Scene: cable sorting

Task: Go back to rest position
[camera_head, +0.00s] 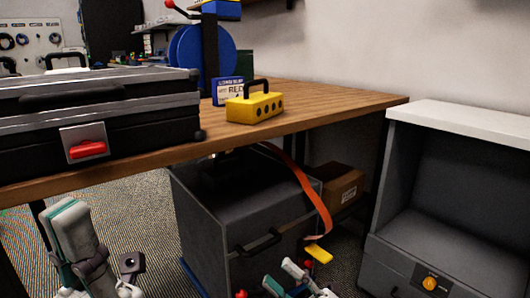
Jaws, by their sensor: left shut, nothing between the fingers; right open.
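My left arm, white and teal with grey joints, stands at the lower left of the head view. My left gripper (131,266) is at its end, low in front of the table, shut and empty; its fingers are hard to make out. My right gripper (290,280) is at the bottom edge, right of the middle, in front of the dark grey cabinet (215,215). It is open and partly cut off by the frame. Neither gripper is seen touching the table.
A wooden table (330,97) carries a black case (150,125) with a red latch and a yellow block (254,107) with a handle. An orange strap (305,182) hangs over the cabinet. A grey open-fronted unit (458,190) stands right. A cardboard box (338,186) sits under the table.

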